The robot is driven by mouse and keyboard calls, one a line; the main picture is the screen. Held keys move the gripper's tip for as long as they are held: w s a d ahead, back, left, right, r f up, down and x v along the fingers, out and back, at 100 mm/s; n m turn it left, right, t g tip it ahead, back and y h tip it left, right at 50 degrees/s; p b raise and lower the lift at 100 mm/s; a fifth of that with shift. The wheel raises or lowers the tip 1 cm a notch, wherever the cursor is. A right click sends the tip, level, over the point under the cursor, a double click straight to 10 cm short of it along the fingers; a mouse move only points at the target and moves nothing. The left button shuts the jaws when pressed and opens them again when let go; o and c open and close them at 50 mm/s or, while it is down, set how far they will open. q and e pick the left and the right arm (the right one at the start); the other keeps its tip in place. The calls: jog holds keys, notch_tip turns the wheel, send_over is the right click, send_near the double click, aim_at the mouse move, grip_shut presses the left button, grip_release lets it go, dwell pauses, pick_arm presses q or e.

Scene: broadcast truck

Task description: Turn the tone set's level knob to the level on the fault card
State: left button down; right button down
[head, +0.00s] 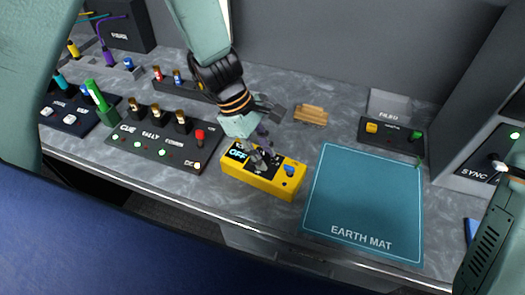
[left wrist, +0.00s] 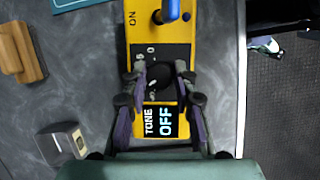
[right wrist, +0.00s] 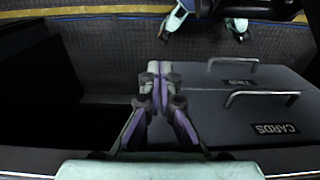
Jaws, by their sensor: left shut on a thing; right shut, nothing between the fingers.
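The tone set (head: 258,183) is a yellow box with a black face on the bench, left of the earth mat. Its display reads OFF, and a blue switch (head: 289,170) sits at its right end. In the left wrist view the tone set (left wrist: 187,28) shows its black level knob (left wrist: 163,78). My left gripper (left wrist: 162,80) is shut on the knob from above, a finger on each side. The fingers hide much of the knob's scale. My right gripper (right wrist: 158,72) is shut and empty, over the floor by two drawers. No fault card can be made out.
The teal earth mat (head: 365,203) lies right of the tone set. A panel with CUE and RALLY labels (head: 160,140) stands to its left. A wooden block (head: 311,115) lies behind. In the right wrist view a drawer labelled CARDS (right wrist: 275,115) is shut.

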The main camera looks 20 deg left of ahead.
dwell(0.7)
pick_arm(q)
jog(key=c, duration=1)
grip_release()
jog(key=shift+w, duration=0.1)
jog(key=shift+c, duration=0.2)
jog(key=v, duration=1.2)
jog(key=shift+r, duration=0.1)
